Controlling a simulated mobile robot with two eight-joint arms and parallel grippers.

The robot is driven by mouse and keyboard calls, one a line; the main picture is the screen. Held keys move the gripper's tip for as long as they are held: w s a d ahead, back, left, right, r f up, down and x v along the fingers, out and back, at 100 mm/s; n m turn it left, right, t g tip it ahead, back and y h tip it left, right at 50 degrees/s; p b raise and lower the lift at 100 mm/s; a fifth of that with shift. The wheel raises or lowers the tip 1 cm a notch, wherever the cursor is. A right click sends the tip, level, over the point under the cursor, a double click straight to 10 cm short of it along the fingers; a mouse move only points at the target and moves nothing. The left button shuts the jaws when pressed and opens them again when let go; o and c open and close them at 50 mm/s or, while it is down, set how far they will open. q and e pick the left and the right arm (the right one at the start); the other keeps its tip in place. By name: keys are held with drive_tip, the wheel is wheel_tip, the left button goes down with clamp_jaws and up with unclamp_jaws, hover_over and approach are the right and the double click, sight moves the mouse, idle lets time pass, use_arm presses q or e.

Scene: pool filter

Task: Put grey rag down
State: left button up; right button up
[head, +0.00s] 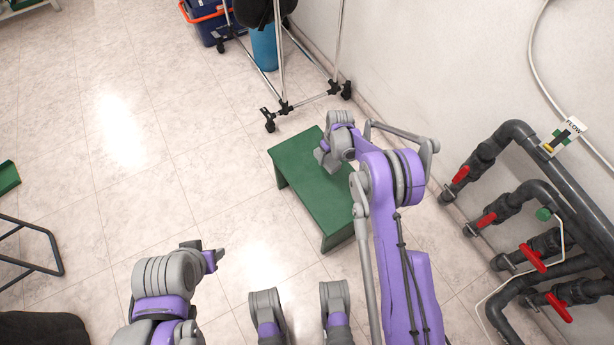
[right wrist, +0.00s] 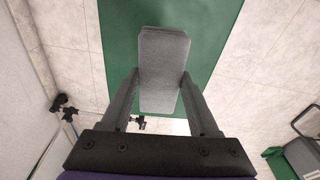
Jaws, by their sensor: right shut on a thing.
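The grey rag (right wrist: 164,70) shows in the right wrist view as a folded, flat-sided grey block. My right gripper (right wrist: 160,82) is shut on it, with one finger on each side. In the head view my right gripper (head: 326,156) is over the far part of a low green bench (head: 318,197). The bench top (right wrist: 212,45) shows behind the rag in the right wrist view. I cannot tell whether the rag touches the bench. My left gripper (head: 207,255) is over the floor, left of the bench, and its jaw opening is unclear.
A wheeled metal rack (head: 283,104) stands beyond the bench, near the wall. Grey pipes with red valve handles (head: 487,220) run along the wall at right. A blue crate (head: 212,25) is at the back. The floor left of the bench is mostly clear.

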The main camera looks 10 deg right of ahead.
sight(321, 174)
drive_tip(key=shift+w+a+f, duration=0.15)
drive_tip(key=shift+w+a, duration=0.05)
drive_tip(key=shift+a, duration=0.25)
drive_tip(key=shift+w+a+f+m, duration=0.1)
drive_tip(key=shift+a+f+m, duration=0.1)
drive_tip(key=shift+f+m, duration=0.1)
wheel_tip(321, 174, down, 10)
drive_tip(key=shift+r+b, duration=0.15)
drive_tip(key=shift+b, duration=0.65)
use_arm(q)
drive_tip(key=shift+a+f, duration=0.35)
drive_tip(key=shift+f, duration=0.55)
use_arm(e)
drive_tip(key=o, duration=1.2)
use_arm(q)
drive_tip(key=shift+f, duration=0.15)
